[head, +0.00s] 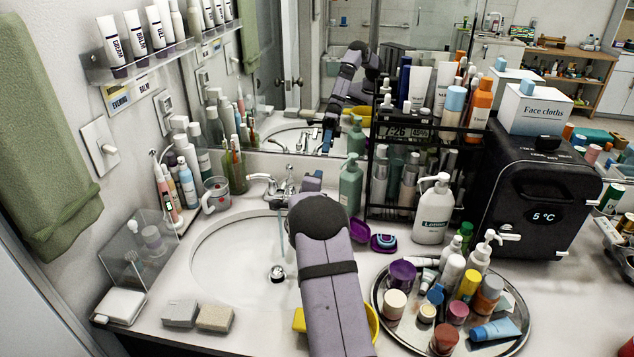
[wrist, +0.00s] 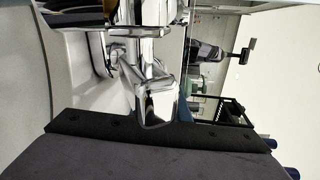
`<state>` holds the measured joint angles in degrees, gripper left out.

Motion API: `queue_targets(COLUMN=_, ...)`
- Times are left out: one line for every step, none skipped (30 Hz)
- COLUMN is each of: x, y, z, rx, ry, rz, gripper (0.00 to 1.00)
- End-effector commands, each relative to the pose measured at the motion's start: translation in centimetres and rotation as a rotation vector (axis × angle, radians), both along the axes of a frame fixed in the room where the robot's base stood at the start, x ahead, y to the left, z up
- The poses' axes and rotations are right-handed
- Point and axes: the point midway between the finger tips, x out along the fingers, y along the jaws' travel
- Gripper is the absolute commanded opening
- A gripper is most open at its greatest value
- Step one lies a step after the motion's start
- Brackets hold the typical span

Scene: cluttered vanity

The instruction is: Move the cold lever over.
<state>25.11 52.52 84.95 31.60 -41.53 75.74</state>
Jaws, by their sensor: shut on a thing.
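The chrome faucet (head: 285,190) stands at the back rim of the white sink (head: 215,262). Its left lever (head: 262,182) is in plain sight. The right-hand lever, which I take for the cold one, is mostly hidden in the head view by my gripper (head: 311,184). In the wrist view the chrome lever (wrist: 155,96) runs down to the dark jaw of my gripper (wrist: 156,122), which is shut on its end. The second finger is hard to make out. A thin pale stream of water (head: 281,236) seems to fall from the spout toward the drain.
A crowded round tray (head: 400,338) lies at the front right. A grey cup (head: 215,194) sits left of the faucet. The mirror (head: 300,70) rises behind.

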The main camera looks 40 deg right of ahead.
Motion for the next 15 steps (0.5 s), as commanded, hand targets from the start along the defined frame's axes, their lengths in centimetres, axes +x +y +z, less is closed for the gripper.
queue_targets(x=0.03, y=0.02, z=0.12, rx=-0.001, ry=-0.002, rz=0.0, gripper=0.0)
queue_targets(x=0.03, y=0.01, z=0.13, rx=-0.001, ry=-0.002, rz=0.0, gripper=0.0)
queue_targets(x=0.03, y=0.01, z=0.13, rx=0.0, ry=-0.001, rz=0.0, gripper=0.0)
queue_targets(x=0.03, y=0.01, z=0.13, rx=0.0, ry=-0.001, rz=0.0, gripper=0.0)
queue_targets(x=0.03, y=0.01, z=0.12, rx=0.0, ry=-0.001, rz=0.0, gripper=0.0)
queue_targets(x=0.03, y=0.01, z=0.12, rx=0.0, ry=-0.001, rz=0.0, gripper=0.0)
queue_targets(x=0.03, y=0.01, z=0.11, rx=0.0, ry=-0.001, rz=0.0, gripper=0.0)
queue_targets(x=0.03, y=0.01, z=0.11, rx=0.0, ry=-0.001, rz=0.0, gripper=0.19)
queue_targets(x=0.03, y=0.01, z=0.1, rx=0.0, ry=-0.001, rz=0.0, gripper=0.29)
queue_targets(x=0.03, y=0.01, z=0.1, rx=0.0, ry=-0.001, rz=0.0, gripper=0.33)
queue_targets(x=0.02, y=0.01, z=0.09, rx=0.001, ry=-0.001, rz=0.0, gripper=0.33)
queue_targets(x=0.02, y=0.01, z=0.08, rx=0.001, ry=-0.001, rz=0.0, gripper=0.33)
queue_targets(x=0.02, y=0.01, z=0.07, rx=0.0, ry=0.0, rz=0.001, gripper=0.33)
queue_targets(x=0.01, y=0.01, z=0.06, rx=0.0, ry=0.0, rz=0.0, gripper=0.33)
queue_targets(x=0.01, y=0.01, z=0.05, rx=0.0, ry=0.0, rz=0.0, gripper=0.33)
